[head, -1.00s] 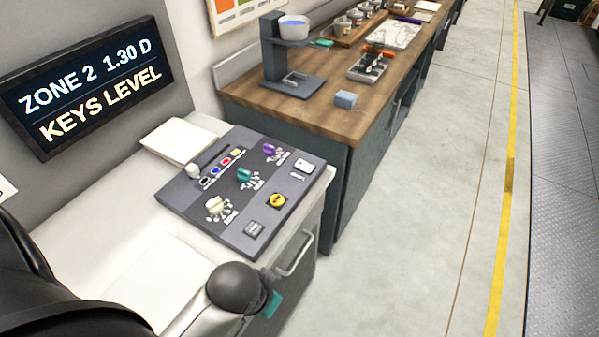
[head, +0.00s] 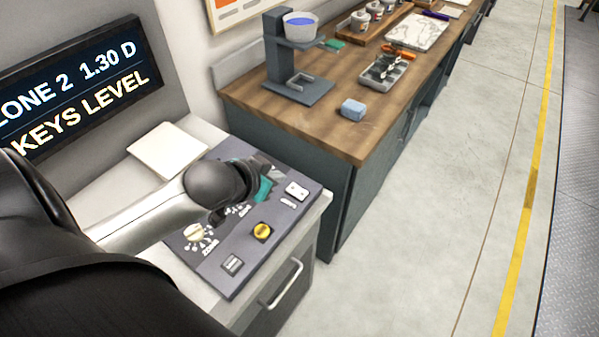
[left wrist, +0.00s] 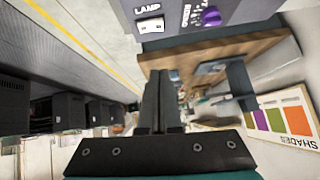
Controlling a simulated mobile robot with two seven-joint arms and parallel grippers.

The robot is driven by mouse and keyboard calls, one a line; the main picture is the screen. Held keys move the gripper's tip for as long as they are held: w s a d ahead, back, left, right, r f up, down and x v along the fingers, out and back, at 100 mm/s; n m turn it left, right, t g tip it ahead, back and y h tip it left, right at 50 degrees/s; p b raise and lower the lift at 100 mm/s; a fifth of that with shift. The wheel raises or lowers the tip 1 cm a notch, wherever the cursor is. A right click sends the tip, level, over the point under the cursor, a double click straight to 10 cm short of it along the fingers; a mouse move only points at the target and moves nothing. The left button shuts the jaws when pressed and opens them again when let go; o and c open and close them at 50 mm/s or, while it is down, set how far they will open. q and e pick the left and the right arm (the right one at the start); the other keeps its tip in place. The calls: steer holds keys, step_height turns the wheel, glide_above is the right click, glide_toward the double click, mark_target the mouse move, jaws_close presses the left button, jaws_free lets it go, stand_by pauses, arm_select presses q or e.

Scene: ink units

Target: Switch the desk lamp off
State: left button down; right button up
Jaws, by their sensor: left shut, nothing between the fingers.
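A dark grey control panel (head: 215,262) sits on a light-topped cabinet in the head view. A white switch plate (head: 297,190) is at its right edge. In the left wrist view this white plate (left wrist: 150,25) has LAMP printed beside it. A purple knob (left wrist: 211,16) is near it. My left gripper (head: 250,184) is over the panel's far part, just left of the white plate, and hides some knobs and buttons. Its closed, empty fingers (left wrist: 159,80) show in the left wrist view. I cannot tell whether they touch anything. No lamp can be made out. My right gripper is not in view.
Behind stands a wooden-topped bench (head: 330,122) with a blue block (head: 353,109) and a dark stand (head: 298,84). The floor (head: 430,210) to the right is clear.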

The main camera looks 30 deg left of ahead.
arm_select(q)
steer(key=b, duration=0.2)
glide_above(291, 192)
steer(key=f, duration=0.6)
steer(key=shift+s+d+f, duration=0.2)
steer(key=shift+d+f, duration=0.1)
steer(key=shift+f, duration=0.05)
steer(key=f, duration=0.3)
steer(key=shift+w+a+f, duration=0.15)
steer(key=shift+a, duration=0.05)
steer(key=shift+f, duration=0.45)
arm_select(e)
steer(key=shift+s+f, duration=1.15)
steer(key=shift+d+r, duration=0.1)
